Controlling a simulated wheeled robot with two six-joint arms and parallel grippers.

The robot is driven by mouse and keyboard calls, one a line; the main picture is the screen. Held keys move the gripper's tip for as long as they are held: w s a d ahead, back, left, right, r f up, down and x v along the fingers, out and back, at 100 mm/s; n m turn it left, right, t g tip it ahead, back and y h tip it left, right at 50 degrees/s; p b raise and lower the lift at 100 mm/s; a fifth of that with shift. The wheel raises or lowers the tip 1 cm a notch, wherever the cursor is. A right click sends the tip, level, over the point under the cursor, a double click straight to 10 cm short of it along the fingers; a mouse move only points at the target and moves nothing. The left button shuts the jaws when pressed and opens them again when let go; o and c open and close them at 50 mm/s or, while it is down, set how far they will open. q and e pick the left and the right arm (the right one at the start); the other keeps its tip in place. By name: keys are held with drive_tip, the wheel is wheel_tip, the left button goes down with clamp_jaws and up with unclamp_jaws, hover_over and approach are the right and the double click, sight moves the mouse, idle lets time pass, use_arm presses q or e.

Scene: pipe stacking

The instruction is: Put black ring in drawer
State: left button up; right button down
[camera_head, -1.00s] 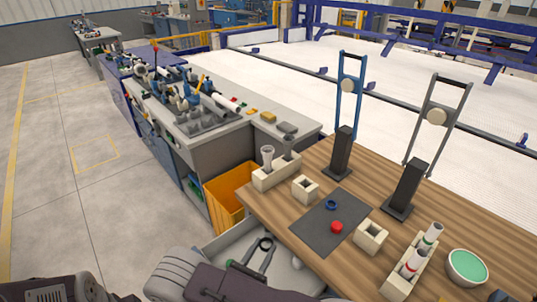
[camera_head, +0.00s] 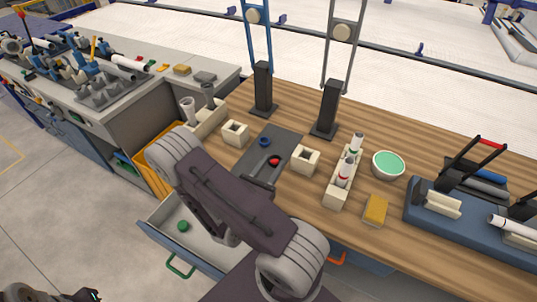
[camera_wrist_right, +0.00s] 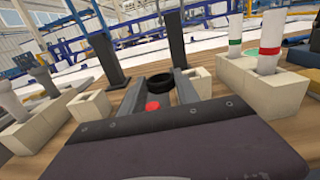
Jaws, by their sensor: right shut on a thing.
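My right gripper (camera_wrist_right: 160,92) is shut on the black ring (camera_wrist_right: 162,82), which sits between its fingertips in the right wrist view. In the head view the gripper (camera_head: 266,168) is over the near part of the dark mat, and the ring is small and partly hidden by the fingers. The drawer (camera_head: 155,222) stands open below the table's left front side, left of my right arm. A green piece (camera_head: 183,226) lies inside it; part of the drawer is hidden by my arm.
On the dark mat (camera_head: 284,137) are a blue ring (camera_head: 264,141) and a red piece (camera_head: 275,160). Pale square blocks (camera_head: 235,132) flank the mat. Two black stands, a pipe holder (camera_head: 335,195) and a green-lined bowl (camera_head: 388,164) stand nearby. An orange bin (camera_head: 150,172) is left.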

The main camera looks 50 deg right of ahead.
drive_tip(key=w+f+b, duration=0.1)
drive_tip(key=b, duration=0.1)
drive_tip(key=w+a+f+b, duration=0.1)
drive_tip(key=w+b, duration=0.1)
drive_tip(key=w+f+b, duration=0.1)
drive_tip(key=b, duration=0.1)
drive_tip(key=shift+w+a, duration=0.25)
drive_tip(key=shift+a, duration=0.05)
hover_over(241, 167)
drive_tip(key=s+a, duration=0.3)
drive_tip(key=s, duration=0.1)
drive_tip(key=f, duration=0.4)
drive_tip(key=shift+w+d+b, duration=0.2)
drive_tip(key=shift+d+b, duration=0.05)
drive_tip(key=shift+b, duration=0.1)
wheel_tip(241, 167, down, 4)
drive_tip(key=shift+f+b, duration=0.1)
drive_tip(key=shift+b, duration=0.35)
drive_tip(key=c, duration=0.9)
unclamp_jaws()
drive_tip(key=shift+f, duration=0.1)
